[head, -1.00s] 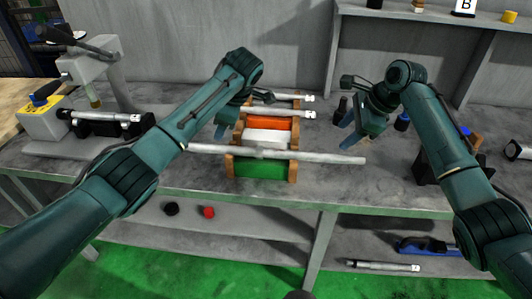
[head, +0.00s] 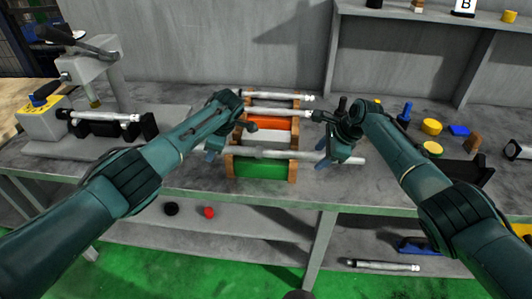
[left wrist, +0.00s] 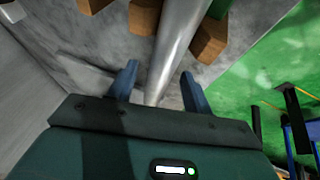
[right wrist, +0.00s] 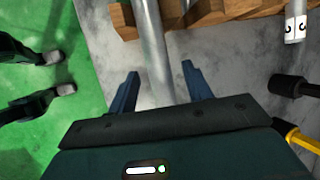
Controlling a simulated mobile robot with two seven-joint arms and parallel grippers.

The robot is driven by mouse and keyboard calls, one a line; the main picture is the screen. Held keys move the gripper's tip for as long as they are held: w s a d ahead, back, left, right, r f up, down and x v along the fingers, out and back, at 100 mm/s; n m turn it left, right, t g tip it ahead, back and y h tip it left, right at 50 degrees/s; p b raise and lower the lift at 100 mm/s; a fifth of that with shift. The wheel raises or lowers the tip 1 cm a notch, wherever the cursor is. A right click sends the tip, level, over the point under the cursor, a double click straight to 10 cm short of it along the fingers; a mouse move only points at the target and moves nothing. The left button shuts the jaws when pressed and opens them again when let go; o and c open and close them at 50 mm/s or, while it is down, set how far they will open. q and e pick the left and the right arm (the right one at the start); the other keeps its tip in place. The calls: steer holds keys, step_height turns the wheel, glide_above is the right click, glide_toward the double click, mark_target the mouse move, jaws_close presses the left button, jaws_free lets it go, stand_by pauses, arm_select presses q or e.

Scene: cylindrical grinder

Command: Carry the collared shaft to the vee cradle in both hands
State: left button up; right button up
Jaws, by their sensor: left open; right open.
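The collared shaft (head: 312,154) is a long grey bar lying across the front of a wooden rack (head: 293,172), both ends overhanging. My left gripper (head: 214,149) is open at its left end. In the left wrist view the shaft (left wrist: 181,45) runs between the open fingers (left wrist: 160,70). My right gripper (head: 335,160) is open at the right end. In the right wrist view the shaft (right wrist: 152,45) runs between those fingers (right wrist: 160,70). Neither gripper is closed on it. A dark block (head: 462,170) at right may be the vee cradle; my right arm partly hides it.
More shafts (head: 275,96) lie further back on the rack. A grey bench device (head: 88,75) and a shaft on black supports (head: 105,117) stand at left. Yellow and blue pieces (head: 432,127) lie at right. Another shaft (head: 383,265) is on the lower shelf.

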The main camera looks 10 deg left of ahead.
arm_select(q)
jaws_close()
arm_select(e)
jaws_close()
stand_by(1.1)
arm_select(q)
steer(key=shift+w+r, duration=0.15)
steer(key=shift+r, duration=0.2)
arm_select(e)
steer(key=shift+w+r, duration=0.15)
steer(key=shift+r, duration=0.2)
